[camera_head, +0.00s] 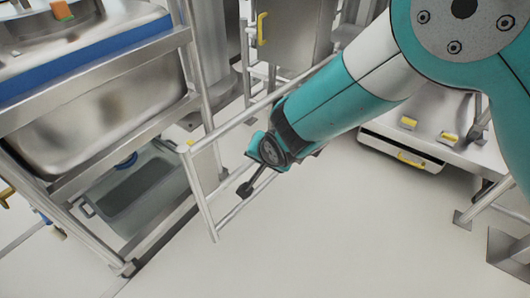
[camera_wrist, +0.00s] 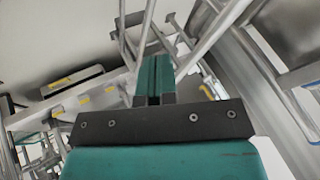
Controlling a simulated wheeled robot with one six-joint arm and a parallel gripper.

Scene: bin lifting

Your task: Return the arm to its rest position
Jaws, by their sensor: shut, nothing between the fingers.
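My teal and white arm reaches from the upper right to the middle of the head view. My gripper (camera_head: 244,189) is at its lower left end, small and dark there, in front of a metal rail frame. In the wrist view my gripper (camera_wrist: 154,66) shows teal fingers side by side above a dark bracket, shut with nothing between them. A grey bin (camera_head: 142,192) stands low under the steel basin, left of my gripper and apart from it.
A steel basin (camera_head: 95,115) in a metal frame fills the left. The rail frame (camera_head: 204,200) stands close by my gripper. A white drawer unit (camera_head: 400,150) with yellow handles is at the right, partly behind my arm. The pale floor (camera_head: 330,240) is clear in front.

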